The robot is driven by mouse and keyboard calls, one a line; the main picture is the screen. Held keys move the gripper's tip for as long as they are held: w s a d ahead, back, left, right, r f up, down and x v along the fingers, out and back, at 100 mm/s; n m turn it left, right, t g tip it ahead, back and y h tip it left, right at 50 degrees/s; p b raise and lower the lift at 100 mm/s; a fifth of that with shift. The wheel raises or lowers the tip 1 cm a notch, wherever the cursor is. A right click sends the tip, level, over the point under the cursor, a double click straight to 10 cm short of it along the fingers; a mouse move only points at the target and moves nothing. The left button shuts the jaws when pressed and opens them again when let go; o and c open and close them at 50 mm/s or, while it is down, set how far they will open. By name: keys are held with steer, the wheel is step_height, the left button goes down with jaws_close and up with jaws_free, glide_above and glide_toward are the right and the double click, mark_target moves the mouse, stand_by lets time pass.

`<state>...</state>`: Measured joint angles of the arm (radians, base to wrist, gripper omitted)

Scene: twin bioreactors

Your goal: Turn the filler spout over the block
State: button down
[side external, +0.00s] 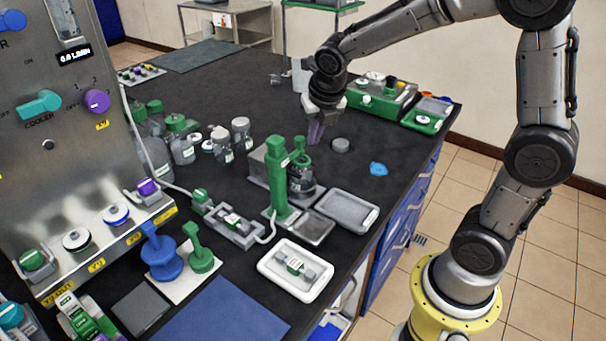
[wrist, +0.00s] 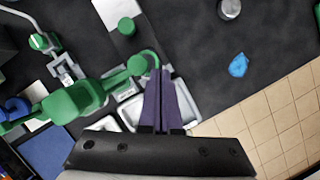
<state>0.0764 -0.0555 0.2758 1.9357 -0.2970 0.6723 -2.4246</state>
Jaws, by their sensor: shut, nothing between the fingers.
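The green filler (side external: 280,178) stands upright on the bench. My gripper (side external: 316,140) points down with purple fingers shut and empty. In the wrist view its fingertips (wrist: 160,70) are close right of the spout; contact is unclear.
A grey tray (side external: 347,210) and a white tray (side external: 296,268) lie toward the front. A grey puck (side external: 340,145) and a blue blob (side external: 378,169) lie right of my gripper. Several bottles (side external: 182,146) stand left. Bare bench lies around the blob.

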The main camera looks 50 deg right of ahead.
steer(key=shift+s, duration=0.1)
stand_by(0.4)
steer(key=s+r, duration=0.9)
steer(key=r, duration=0.2)
steer(key=s+a+f+m, duration=0.2)
steer(key=s+m, duration=0.2)
steer(key=m, duration=0.5)
steer(key=s+a+f+m+t+y, duration=0.1)
steer(key=s+m, duration=0.3)
steer(key=m, duration=0.6)
steer(key=s+a+f+m+t+y, duration=0.1)
steer(key=s+a+m, duration=0.3)
steer(key=m, duration=0.6)
steer(key=shift+s+f, duration=0.35)
steer(key=shift+f, duration=0.45)
